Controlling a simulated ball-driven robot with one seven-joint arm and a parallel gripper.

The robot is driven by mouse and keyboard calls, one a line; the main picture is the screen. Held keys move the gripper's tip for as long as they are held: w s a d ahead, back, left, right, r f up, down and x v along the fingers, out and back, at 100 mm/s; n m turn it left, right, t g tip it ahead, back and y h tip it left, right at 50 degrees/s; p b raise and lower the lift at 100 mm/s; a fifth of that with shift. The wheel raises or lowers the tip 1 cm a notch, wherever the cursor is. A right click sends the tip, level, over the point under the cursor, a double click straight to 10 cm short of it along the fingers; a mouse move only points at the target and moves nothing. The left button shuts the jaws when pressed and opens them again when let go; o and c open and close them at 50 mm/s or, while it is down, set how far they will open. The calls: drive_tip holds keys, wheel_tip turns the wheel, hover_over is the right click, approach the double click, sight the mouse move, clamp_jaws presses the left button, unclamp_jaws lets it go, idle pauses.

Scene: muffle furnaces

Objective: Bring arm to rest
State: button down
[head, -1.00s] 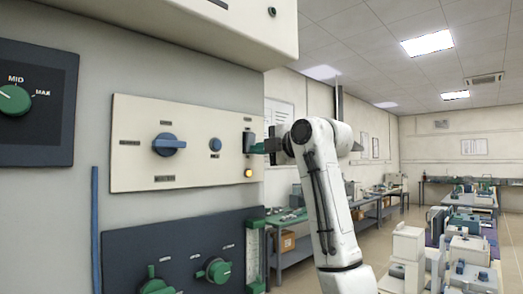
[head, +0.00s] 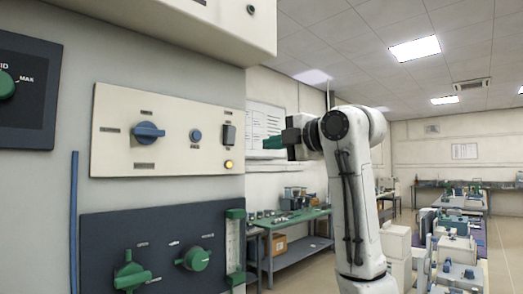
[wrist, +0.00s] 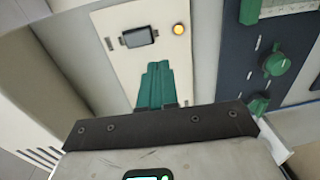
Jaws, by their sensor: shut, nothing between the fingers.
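My white arm (head: 350,165) stands upright right of the furnace front in the head view. My gripper (head: 274,143) has green fingers that point left toward the cream control panel (head: 175,165), apart from it. In the wrist view the green fingers (wrist: 157,85) are together, shut with nothing between them. Beyond their tips in that view are a dark rocker switch (wrist: 139,37) and a lit amber lamp (wrist: 179,29) on the panel. In the head view the switch (head: 229,134) and lamp (head: 228,164) are left of the fingers.
The panel also bears a blue rotary knob (head: 148,132). A dark lower panel (head: 160,245) carries green valve handles (head: 194,258). A workbench (head: 290,219) with small items stands behind my arm. White and blue equipment (head: 455,250) stands at the right.

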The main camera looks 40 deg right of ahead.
drive_tip(key=shift+s+f, duration=0.1)
drive_tip(key=shift+s, duration=0.6)
